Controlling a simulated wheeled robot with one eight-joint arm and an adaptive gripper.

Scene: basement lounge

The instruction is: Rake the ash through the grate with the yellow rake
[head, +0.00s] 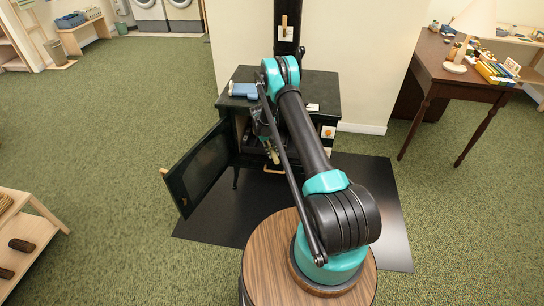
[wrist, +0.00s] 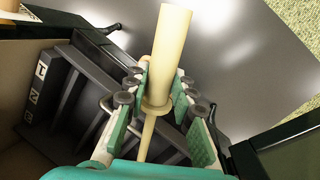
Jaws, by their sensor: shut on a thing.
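The dark stove (head: 318,92) stands behind my arm with its door (head: 200,166) swung open to the left. My gripper (head: 269,140) is at the stove's opening. In the wrist view, my gripper (wrist: 160,95) is shut on the pale yellow handle of the rake (wrist: 172,40), with one finger on each side just by its collar. A thinner yellow shaft continues below the fingers. A bit of the rake also shows in the head view (head: 273,156). Dark grate bars (wrist: 72,98) lie left of the gripper inside the stove. The rake's head is hidden, and I cannot make out the ash.
A blue object (head: 243,90) lies on the stove top. A black floor mat (head: 385,205) lies under the stove. A wooden desk (head: 470,85) with a lamp stands at the right, and a low shelf (head: 28,235) at the left.

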